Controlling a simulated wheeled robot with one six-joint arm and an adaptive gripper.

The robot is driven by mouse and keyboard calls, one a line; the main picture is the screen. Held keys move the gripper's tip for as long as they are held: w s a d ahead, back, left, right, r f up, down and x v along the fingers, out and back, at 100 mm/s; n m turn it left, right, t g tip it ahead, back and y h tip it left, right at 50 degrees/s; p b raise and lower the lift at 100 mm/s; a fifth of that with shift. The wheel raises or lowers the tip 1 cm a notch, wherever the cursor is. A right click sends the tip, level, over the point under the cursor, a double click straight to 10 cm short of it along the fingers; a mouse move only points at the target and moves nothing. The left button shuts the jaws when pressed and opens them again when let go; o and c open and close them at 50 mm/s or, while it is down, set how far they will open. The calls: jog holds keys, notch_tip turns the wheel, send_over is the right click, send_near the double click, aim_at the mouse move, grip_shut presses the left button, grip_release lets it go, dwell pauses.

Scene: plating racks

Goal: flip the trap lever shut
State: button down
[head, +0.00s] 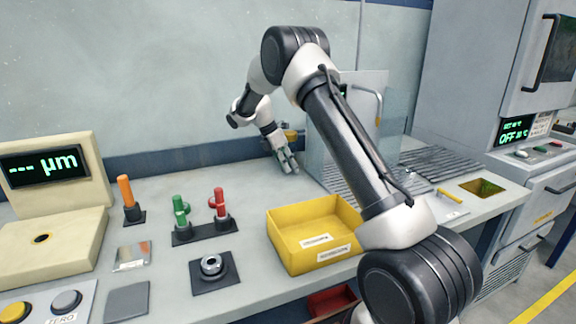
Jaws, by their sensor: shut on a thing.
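A small yellow lever (449,194) lies low on the right part of the bench. It is close to a square opening (483,188) with a yellow-green inside; I take this as the trap lever, but no readable label confirms it. My gripper (290,168) is at the back of the bench, pointing down, well to the left of that lever and apart from it. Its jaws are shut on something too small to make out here. A yellow-orange part (291,135) shows just behind my gripper, partly hidden by it.
A yellow bin (287,237) stands at the front middle. Orange (126,192), green (180,208) and red (220,204) upright pieces stand on black bases to the left. A glass-sided unit (398,118) and slatted racks (440,162) stand at the back right.

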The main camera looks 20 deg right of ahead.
jog(key=shift+w+m, duration=0.2)
jog(key=shift+m, duration=0.4)
jog(key=c, duration=1.5)
grip_release()
jog(key=shift+o, duration=0.2)
